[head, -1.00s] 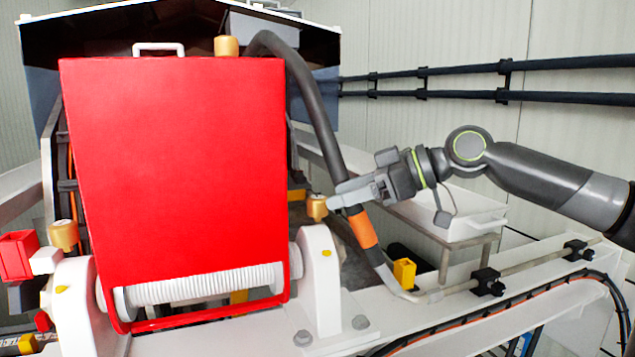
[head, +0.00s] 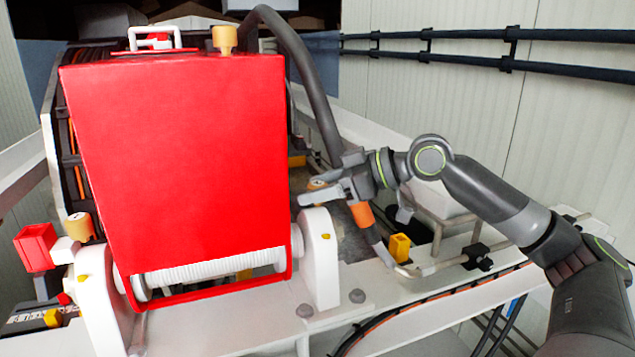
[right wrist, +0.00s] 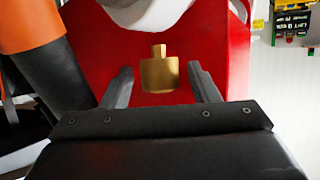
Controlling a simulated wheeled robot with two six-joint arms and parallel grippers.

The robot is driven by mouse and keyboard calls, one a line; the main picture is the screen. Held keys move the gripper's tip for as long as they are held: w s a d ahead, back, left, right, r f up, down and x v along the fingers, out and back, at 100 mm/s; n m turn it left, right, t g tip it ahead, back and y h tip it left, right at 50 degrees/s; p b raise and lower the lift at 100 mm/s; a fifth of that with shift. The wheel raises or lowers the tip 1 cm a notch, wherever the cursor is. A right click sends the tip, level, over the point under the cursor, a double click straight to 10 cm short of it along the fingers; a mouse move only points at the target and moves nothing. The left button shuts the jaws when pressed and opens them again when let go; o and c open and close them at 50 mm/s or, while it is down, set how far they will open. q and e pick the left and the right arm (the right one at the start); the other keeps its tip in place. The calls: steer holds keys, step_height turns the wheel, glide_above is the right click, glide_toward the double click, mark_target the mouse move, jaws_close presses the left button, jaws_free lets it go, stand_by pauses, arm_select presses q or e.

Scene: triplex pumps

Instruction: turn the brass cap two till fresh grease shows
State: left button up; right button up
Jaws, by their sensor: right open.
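A brass cap (right wrist: 160,76) with a narrow stem shows in the right wrist view, lined up between the two fingers of my right gripper (right wrist: 160,72). The fingers are apart and a gap shows on each side of the cap. In the head view my right gripper (head: 312,190) is at the same cap (head: 316,184), above the right white bracket, and partly hides it. A second brass cap (head: 224,39) stands on top of the red cover, and a third (head: 78,227) is at the left bracket. No cap number is readable, and no grease is discernible.
The big red cover (head: 180,160) stands left of my right gripper. A dark hose with an orange sleeve (head: 362,214) runs close behind the gripper. A white bracket (head: 320,255) is just below it. A yellow block (head: 399,246) sits to the right on the white frame.

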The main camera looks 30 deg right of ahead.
steer(key=shift+w+a, duration=0.1)
steer(key=shift+a, duration=0.05)
steer(key=c, duration=1)
steer(key=shift+m+t+h+p, duration=0.3)
steer(key=shift+m+h, duration=0.1)
steer(key=shift+m+t+h+p, duration=0.35)
steer(key=shift+m+t+h, duration=0.05)
steer(key=shift+m, duration=0.1)
steer(key=m+t+h+p, duration=0.1)
steer(key=m+h, duration=0.1)
steer(key=m+h+p, duration=0.1)
steer(key=m+h, duration=0.1)
steer(key=shift+a+r+t+h, duration=0.1)
steer(key=shift+r+t+h, duration=0.05)
steer(key=shift+t+h, duration=0.2)
steer(key=shift+m+h+p, duration=1)
steer(key=shift+m+h, duration=0.8)
steer(key=shift+h, duration=0.05)
steer(key=shift+f, duration=0.2)
